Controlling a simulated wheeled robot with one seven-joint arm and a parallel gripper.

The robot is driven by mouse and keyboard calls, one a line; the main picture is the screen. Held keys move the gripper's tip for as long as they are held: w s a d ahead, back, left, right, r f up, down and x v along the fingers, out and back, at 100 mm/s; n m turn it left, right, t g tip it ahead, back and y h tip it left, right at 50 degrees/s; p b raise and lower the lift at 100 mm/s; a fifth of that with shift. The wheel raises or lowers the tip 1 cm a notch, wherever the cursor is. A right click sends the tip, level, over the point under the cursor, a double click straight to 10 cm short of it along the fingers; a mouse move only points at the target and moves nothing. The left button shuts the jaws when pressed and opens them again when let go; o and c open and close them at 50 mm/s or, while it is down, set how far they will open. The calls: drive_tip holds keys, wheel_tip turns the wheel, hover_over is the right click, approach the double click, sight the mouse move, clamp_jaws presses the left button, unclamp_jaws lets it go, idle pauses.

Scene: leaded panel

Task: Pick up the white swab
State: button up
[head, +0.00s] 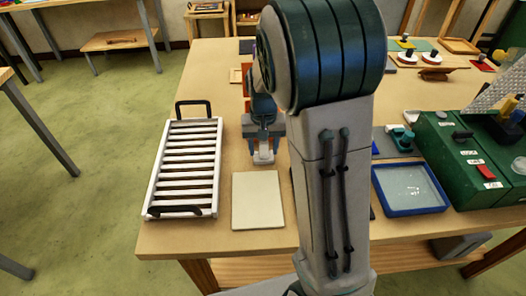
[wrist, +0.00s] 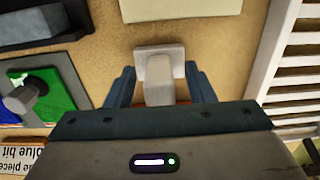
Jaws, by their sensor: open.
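The white swab (wrist: 154,62) lies on the tan bench, with a squarish pale end and a narrower part running towards my gripper. It also shows in the head view (head: 264,157), just below my gripper (head: 263,134). My gripper (wrist: 160,86) is open in the wrist view. Its two blue fingers stand on either side of the swab's narrower part, with a gap visible on both sides. The part of the swab nearest the palm is hidden by the gripper body.
A white slatted rack (head: 183,165) with dark handles stands left of my gripper. A cream board (head: 258,201) lies in front of the swab. A blue-rimmed tray (head: 410,210) and a green case (head: 460,160) are at the right. My arm hides the bench's middle.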

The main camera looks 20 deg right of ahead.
drive_tip(key=c, duration=1.1)
drive_tip(key=shift+o, duration=0.2)
drive_tip(key=shift+r, duration=0.15)
drive_tip(key=shift+r, duration=0.3)
drive_tip(key=r, duration=0.3)
drive_tip(key=shift+w+d+r, duration=0.2)
drive_tip(key=shift+d+r, duration=0.1)
drive_tip(key=shift+r, duration=0.05)
drive_tip(key=w+d+r+b, duration=0.1)
drive_tip(key=w+d+r, duration=0.3)
drive_tip(key=d, duration=0.6)
wheel_tip(320, 180, up, 2)
drive_tip(key=shift+w+r, duration=0.25)
drive_tip(key=shift+w, duration=0.15)
drive_tip(key=shift+a, duration=0.1)
drive_tip(key=shift+o, duration=0.9)
drive_tip(key=shift+c, duration=0.4)
